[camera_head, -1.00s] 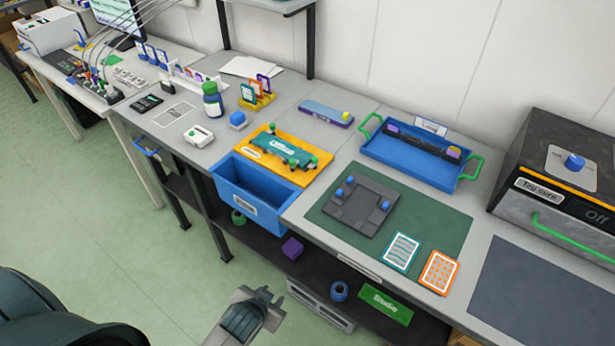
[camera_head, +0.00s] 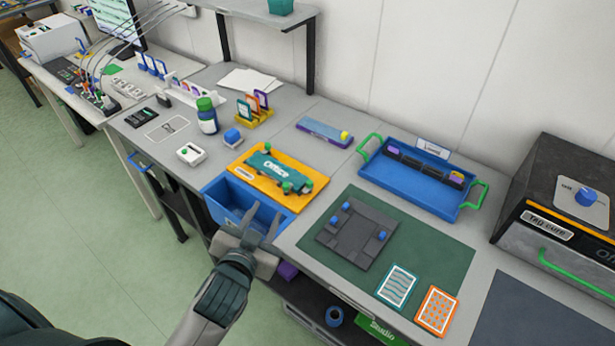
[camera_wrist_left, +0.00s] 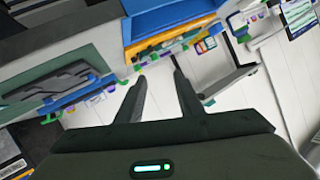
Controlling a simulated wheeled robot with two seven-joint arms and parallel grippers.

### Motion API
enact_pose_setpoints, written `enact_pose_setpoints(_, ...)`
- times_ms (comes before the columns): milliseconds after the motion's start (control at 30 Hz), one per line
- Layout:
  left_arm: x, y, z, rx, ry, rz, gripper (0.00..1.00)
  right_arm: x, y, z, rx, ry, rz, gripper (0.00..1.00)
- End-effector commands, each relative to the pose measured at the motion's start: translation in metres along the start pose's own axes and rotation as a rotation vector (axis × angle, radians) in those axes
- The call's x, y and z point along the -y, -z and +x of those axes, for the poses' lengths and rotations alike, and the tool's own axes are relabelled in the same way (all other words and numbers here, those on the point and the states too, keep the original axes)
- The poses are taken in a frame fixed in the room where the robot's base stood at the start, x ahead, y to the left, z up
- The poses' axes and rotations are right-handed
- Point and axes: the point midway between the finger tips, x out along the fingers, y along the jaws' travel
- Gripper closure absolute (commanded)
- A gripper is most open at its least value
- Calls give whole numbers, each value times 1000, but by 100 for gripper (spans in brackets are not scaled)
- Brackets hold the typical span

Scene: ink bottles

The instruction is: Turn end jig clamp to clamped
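A dark grey jig (camera_head: 357,235) with blue knobs lies on a green mat (camera_head: 437,247) on the bench. It also shows at the left in the left wrist view (camera_wrist_left: 62,82). I cannot tell which part is the end clamp or how it is set. An orange board (camera_head: 247,180) carries a teal board-shaped piece with green knobs, behind an open blue drawer or bin (camera_head: 222,205). My left gripper (camera_head: 264,222) is open and empty over the front of the blue bin, left of the jig. Its two fingers stand apart in the left wrist view (camera_wrist_left: 158,78). My right gripper is out of view.
A blue tray (camera_head: 405,180) with green handles stands behind the mat. Two patterned cards (camera_head: 397,285) lie at the mat's front right. A dark oven-like box (camera_head: 550,240) stands at the right. A green-capped bottle (camera_head: 207,118) and a small blue-topped block (camera_head: 232,138) stand at the left.

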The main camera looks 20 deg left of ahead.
Motion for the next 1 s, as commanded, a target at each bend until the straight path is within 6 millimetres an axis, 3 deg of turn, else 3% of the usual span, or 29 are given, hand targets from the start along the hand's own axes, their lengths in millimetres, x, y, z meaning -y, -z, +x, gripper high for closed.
enact_pose_setpoints(167, 8, 66, 9, -219, 38, 46, 66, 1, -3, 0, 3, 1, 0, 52)
enact_pose_setpoints(333, 8, 156, 1, -529, 65, 132, 66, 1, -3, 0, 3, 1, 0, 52)
enact_pose_setpoints(500, -14, 250, -34, -910, 50, 285, 66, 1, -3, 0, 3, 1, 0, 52)
enact_pose_setpoints(600, -38, 290, -63, -1117, 17, 400, 66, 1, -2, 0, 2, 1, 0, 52)
enact_pose_setpoints(700, -67, 315, -92, -1306, -36, 535, 66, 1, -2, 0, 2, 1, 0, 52)
enact_pose_setpoints(800, -99, 326, -117, -1473, -106, 691, 66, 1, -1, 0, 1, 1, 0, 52)
enact_pose_setpoints(1000, -161, 309, -143, -1709, -294, 1068, 66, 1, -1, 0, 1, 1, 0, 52)
